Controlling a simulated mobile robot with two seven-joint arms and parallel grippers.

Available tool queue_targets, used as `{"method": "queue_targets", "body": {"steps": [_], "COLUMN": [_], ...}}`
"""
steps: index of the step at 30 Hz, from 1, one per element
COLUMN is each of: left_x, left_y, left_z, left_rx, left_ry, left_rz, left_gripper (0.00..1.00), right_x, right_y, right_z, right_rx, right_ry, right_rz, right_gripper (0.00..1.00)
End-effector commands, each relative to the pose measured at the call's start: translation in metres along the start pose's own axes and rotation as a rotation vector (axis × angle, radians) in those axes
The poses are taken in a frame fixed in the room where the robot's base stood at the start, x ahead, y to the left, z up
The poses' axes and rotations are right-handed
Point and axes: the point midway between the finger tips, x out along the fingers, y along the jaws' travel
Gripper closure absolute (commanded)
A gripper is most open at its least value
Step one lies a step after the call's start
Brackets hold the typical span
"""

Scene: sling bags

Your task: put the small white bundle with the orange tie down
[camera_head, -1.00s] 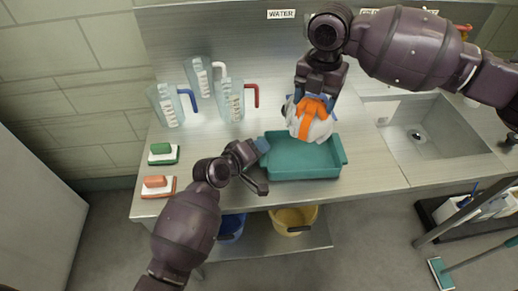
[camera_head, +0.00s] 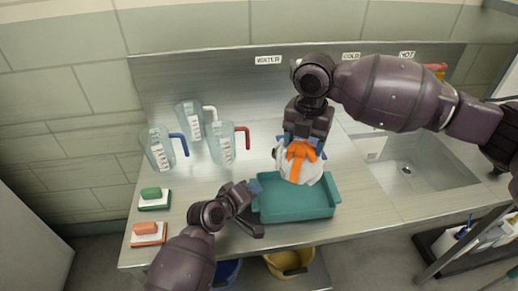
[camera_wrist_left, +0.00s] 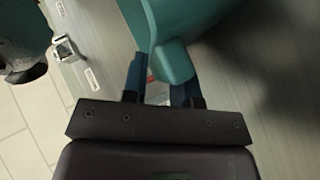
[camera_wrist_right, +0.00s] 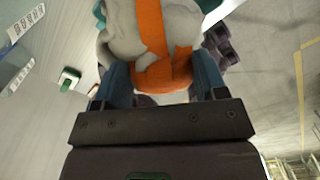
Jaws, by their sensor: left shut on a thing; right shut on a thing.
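The small white bundle with the orange tie (camera_head: 300,164) hangs from my right gripper (camera_head: 303,145), over the back part of the teal tray (camera_head: 295,207). In the right wrist view the bundle (camera_wrist_right: 165,35) sits between the blue fingers, which are shut on its orange tie. In the head view I cannot tell whether the bundle touches the tray. My left gripper (camera_head: 254,190) is at the tray's left end. In the left wrist view its fingers are shut on the tray's teal rim or handle (camera_wrist_left: 174,62).
Several clear measuring jugs stand at the back left, including one with a red handle (camera_head: 222,146). A green sponge (camera_head: 151,194) and an orange sponge (camera_head: 146,228) lie at the left. A sink (camera_head: 415,170) is at the right. A yellow bucket (camera_head: 290,262) is below the counter.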

Motion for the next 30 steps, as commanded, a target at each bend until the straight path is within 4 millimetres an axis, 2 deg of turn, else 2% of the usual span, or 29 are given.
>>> {"method": "queue_targets", "body": {"steps": [4, 8, 30], "left_x": [0.0, 0.0, 0.0], "left_y": [-0.003, -0.004, -0.006], "left_z": [0.001, 0.001, 0.002], "left_rx": [0.001, 0.001, 0.002], "left_ry": [-0.002, -0.003, -0.004], "left_rz": [-0.006, -0.006, -0.01], "left_gripper": [1.0, 1.0, 1.0], "right_x": [0.018, 0.02, 0.025], "right_y": [0.007, 0.009, 0.016], "right_z": [-0.015, -0.015, -0.013], "right_rx": [0.006, 0.158, 1.227], "right_ry": [0.006, 0.002, 0.0], "right_rz": [0.001, 0.001, 0.0], "right_gripper": [0.84, 0.84, 0.84]}}
